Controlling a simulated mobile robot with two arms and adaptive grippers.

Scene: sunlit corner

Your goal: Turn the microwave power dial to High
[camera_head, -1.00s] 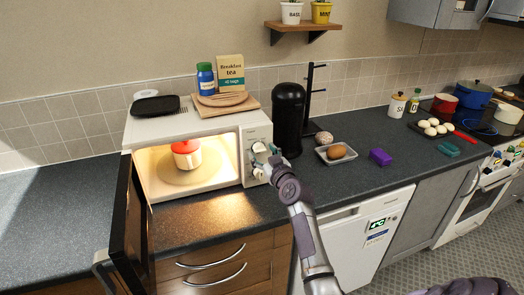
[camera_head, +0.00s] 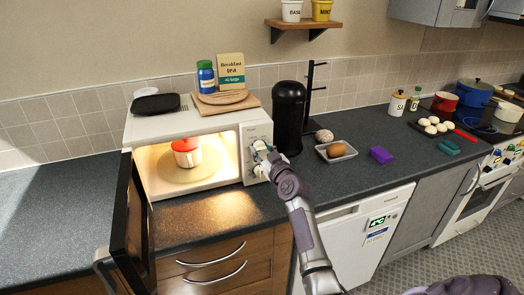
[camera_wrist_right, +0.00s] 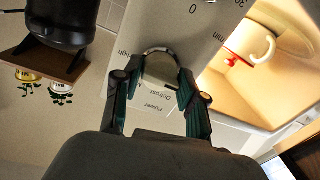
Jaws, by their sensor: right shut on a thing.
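The white microwave (camera_head: 195,122) stands on the counter with its door open to the left. Its control panel (camera_head: 257,132) is on the right side of its front. My right gripper (camera_head: 262,150) is at the upper dial there and partly hides it. In the right wrist view, my right gripper (camera_wrist_right: 160,90) is shut on the power dial (camera_wrist_right: 160,68), one finger on each side. The printed words Power and Defrost are beside the dial; its pointer position is not clear. A lower dial (camera_head: 259,170) is partly visible. My left gripper is out of view.
A red-lidded white pot (camera_head: 187,153) sits inside the lit microwave. The open black door (camera_head: 130,225) juts out at the left. A black canister (camera_head: 289,118) stands close right of the panel. The counter farther left is clear.

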